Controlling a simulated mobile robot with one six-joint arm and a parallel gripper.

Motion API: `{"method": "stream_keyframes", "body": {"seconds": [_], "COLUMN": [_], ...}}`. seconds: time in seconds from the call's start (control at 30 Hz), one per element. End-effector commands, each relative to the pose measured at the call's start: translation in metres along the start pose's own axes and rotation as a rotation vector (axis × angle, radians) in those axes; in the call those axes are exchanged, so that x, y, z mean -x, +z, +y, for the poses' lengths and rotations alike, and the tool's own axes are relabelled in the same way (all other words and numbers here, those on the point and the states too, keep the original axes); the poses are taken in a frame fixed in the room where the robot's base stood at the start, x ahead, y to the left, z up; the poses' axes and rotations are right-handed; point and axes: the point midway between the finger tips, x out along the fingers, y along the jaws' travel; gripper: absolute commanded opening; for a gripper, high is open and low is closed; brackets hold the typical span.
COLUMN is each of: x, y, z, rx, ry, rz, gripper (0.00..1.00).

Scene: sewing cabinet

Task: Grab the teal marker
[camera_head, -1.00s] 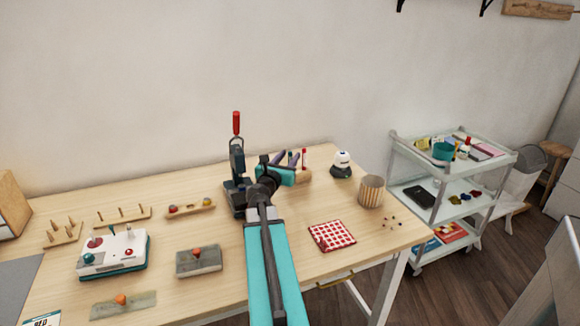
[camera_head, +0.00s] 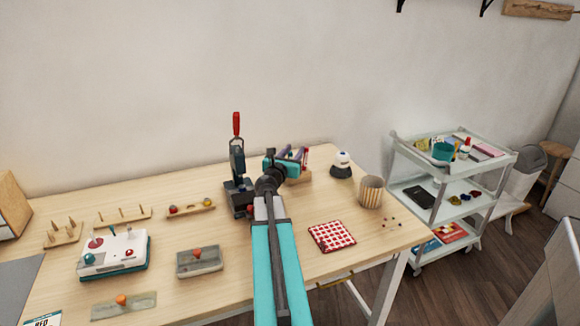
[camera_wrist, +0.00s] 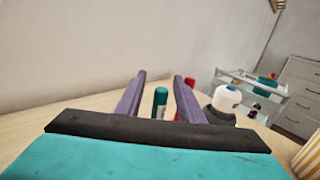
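The teal marker (camera_wrist: 160,103) stands upright in the wrist view, ahead of and between the two purple fingers of my gripper (camera_wrist: 158,88). The fingers are apart and nothing shows gripped between them; their distance from the marker is hard to tell. A red marker (camera_wrist: 188,85) stands just right of it, partly behind the right finger. In the head view my gripper (camera_head: 293,154) is at the wooden marker holder (camera_head: 300,178) near the back of the table. There a red-topped marker (camera_head: 306,155) shows, while the teal marker is hidden or too small to make out.
A black press with a red handle (camera_head: 236,165) stands just left of my arm. A white-and-dark rounded object (camera_head: 342,165) and a ribbed wooden cup (camera_head: 371,191) stand to the right. A red checkered cloth (camera_head: 332,236) lies in front. A white cart (camera_head: 450,190) stands beyond the table.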

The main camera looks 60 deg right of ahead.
Motion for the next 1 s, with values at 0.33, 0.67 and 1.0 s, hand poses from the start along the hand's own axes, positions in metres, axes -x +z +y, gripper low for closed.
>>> {"method": "stream_keyframes", "body": {"seconds": [0.33,0.67,1.0], "x": [-0.0022,-0.0021,-0.0020], "y": [-0.0001,-0.0001,-0.0001], "z": [-0.0001,0.0002,0.0003], "rx": [0.000,0.000,0.000], "ry": [0.000,0.000,0.000], "rz": [0.000,0.000,0.000], "gripper": [0.35,0.28,0.00]}}
